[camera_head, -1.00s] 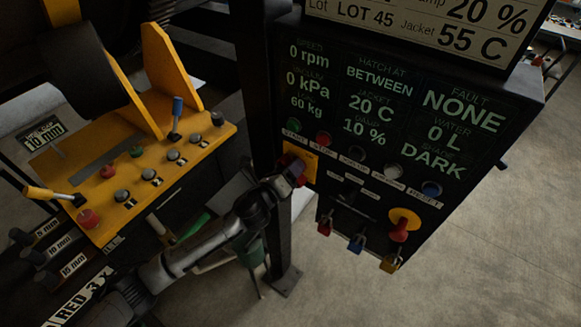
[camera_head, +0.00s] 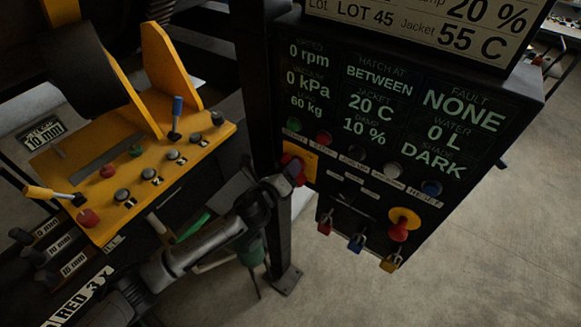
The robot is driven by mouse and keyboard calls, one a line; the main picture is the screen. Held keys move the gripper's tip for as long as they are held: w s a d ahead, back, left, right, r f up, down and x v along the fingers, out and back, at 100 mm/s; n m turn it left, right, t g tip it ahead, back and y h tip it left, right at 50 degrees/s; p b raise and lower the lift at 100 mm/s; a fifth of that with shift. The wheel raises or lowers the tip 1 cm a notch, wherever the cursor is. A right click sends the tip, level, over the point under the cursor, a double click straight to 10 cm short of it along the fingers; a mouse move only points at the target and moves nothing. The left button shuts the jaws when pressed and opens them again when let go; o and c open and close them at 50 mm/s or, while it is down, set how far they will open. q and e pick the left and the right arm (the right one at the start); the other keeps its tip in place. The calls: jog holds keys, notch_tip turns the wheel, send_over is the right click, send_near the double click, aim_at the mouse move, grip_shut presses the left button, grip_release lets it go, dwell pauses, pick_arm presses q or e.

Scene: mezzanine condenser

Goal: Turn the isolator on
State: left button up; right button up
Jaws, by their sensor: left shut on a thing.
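The isolator is a red rotary handle (camera_head: 293,166) on a yellow square plate (camera_head: 311,164) at the left of the black control panel (camera_head: 445,210). My left gripper (camera_head: 289,176) is at the handle and shut on it, with the arm coming up from the lower left. The gripper covers part of the handle, so its exact angle is hard to tell. The panel's screen shows 0 rpm, 0 kPa and fault NONE. My right gripper is not in view.
A yellow console (camera_head: 130,185) with buttons and levers stands at the left.

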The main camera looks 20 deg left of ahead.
pick_arm(q)
jog(key=shift+n, duration=0.3)
jog(key=n, duration=0.3)
jog(key=shift+f+p, duration=0.1)
jog(key=shift+p, duration=0.25)
jog(key=n, duration=0.3)
jog(key=n+p, duration=0.1)
jog(key=n, duration=0.1)
jog(key=shift+a+f+n, duration=0.15)
jog(key=shift+n, duration=0.25)
jog(key=n+p, duration=0.1)
jog(key=n, duration=0.3)
jog(key=shift+f, duration=0.2)
jog(key=shift+f+n+p, duration=0.15)
jog(key=shift+n+p, duration=0.25)
jog(key=shift+n, duration=1.7)
jog(key=o, duration=0.9)
